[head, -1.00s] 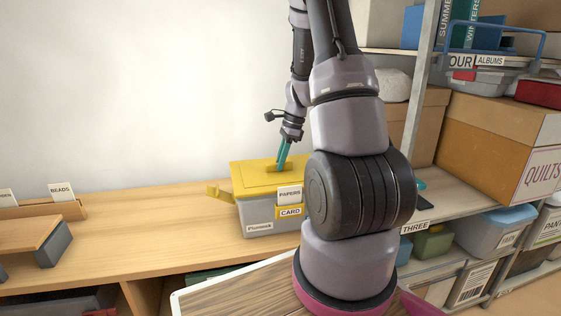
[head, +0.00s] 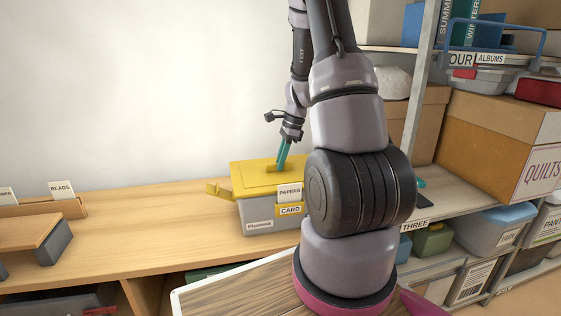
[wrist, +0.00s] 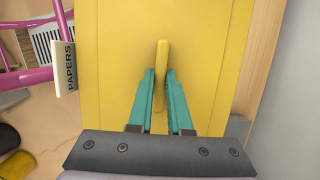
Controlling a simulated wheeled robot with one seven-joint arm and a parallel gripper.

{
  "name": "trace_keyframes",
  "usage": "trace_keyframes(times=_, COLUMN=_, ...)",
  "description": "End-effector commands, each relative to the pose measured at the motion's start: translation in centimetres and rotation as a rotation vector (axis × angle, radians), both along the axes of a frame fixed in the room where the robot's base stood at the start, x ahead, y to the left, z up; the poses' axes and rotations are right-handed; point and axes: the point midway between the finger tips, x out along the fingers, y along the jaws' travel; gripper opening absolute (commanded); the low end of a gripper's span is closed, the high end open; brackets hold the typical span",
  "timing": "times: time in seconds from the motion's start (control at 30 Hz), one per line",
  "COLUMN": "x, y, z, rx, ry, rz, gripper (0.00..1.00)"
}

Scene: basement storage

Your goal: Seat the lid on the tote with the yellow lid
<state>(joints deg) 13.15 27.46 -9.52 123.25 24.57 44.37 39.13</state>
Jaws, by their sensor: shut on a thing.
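The tote (head: 257,213) is a grey box on the wooden bench, with a "CARD" label and a "PAPERS" card at its front. The yellow lid (head: 252,177) lies over its top; my arm hides the right part, so I cannot tell whether it sits fully down. A yellow latch sticks out at the tote's left end. My gripper (head: 282,160) is above the lid, its teal fingers pointing down. In the wrist view my gripper (wrist: 160,95) is shut on the upright yellow handle of the lid (wrist: 120,60).
The wooden bench (head: 140,225) is clear left of the tote, up to a rack with a "BEADS" card (head: 61,190). Metal shelves with boxes, including a "QUILTS" carton (head: 490,140), stand at the right. A white wall is behind.

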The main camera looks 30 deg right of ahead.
Motion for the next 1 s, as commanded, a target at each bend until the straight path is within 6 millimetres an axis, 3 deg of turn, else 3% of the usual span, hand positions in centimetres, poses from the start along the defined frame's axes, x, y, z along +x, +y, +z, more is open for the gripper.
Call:
trace_keyframes(times=0.93, x=0.01, y=-0.02, z=-0.59, rx=0.000, ry=0.000, rz=0.000, gripper=0.00)
trace_keyframes(times=0.97, x=0.01, y=-0.02, z=-0.59, rx=0.000, ry=0.000, rz=0.000, gripper=0.25)
trace_keyframes(times=1.0, x=0.01, y=-0.02, z=-0.59, rx=0.000, ry=0.000, rz=0.000, gripper=0.40)
